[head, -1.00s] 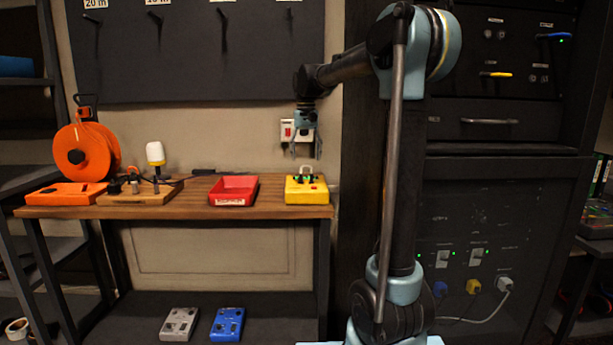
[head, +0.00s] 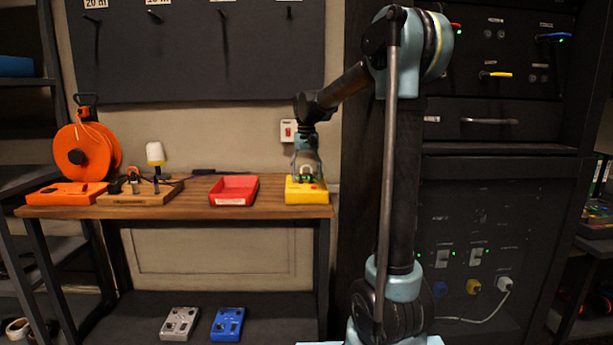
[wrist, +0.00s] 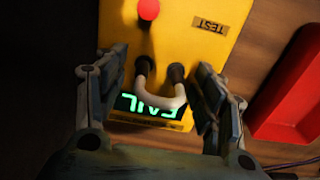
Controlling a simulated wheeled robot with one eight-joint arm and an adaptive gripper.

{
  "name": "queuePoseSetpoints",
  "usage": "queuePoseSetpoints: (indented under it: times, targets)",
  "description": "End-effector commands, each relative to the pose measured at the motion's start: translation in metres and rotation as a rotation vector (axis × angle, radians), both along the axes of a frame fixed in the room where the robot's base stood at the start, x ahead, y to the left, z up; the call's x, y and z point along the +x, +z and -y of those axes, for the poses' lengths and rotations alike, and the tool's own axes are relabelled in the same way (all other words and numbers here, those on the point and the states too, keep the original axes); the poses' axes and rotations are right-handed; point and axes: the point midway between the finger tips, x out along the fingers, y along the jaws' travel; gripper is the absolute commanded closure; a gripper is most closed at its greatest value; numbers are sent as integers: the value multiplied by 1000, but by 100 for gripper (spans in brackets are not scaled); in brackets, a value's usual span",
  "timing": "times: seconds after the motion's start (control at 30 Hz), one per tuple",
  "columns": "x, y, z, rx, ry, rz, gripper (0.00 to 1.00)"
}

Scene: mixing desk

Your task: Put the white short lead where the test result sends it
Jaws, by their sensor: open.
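The white short lead (wrist: 163,103) is a small U-shaped loop with two dark plug ends in the top of the yellow tester (wrist: 185,50). The tester stands at the right end of the wooden bench, also in the head view (head: 306,196). Its green display (wrist: 132,103) is upside down in the wrist view, partly covered by the lead, and appears to read FAIL. My gripper (wrist: 160,90) is open, with one finger on each side of the lead. In the head view my gripper (head: 306,172) is down over the tester and hides most of the lead.
A red tray (head: 234,201) stands left of the tester with a gap between. Further left are a wooden board (head: 130,199) with plugs, an orange box (head: 66,194) and an orange cable reel (head: 82,151). Grey (head: 179,323) and blue (head: 227,323) boxes lie on the lower shelf.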

Motion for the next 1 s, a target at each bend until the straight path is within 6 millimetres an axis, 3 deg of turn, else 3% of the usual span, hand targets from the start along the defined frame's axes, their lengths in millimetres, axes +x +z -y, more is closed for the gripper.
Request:
queuePoseSetpoints:
  times: [0.93,0.97,1.0]
  targets:
    - [0,0,1,0,-2,0,37]
    - [0,0,1,0,-2,0,39]
    - [0,0,1,0,-2,0,48]
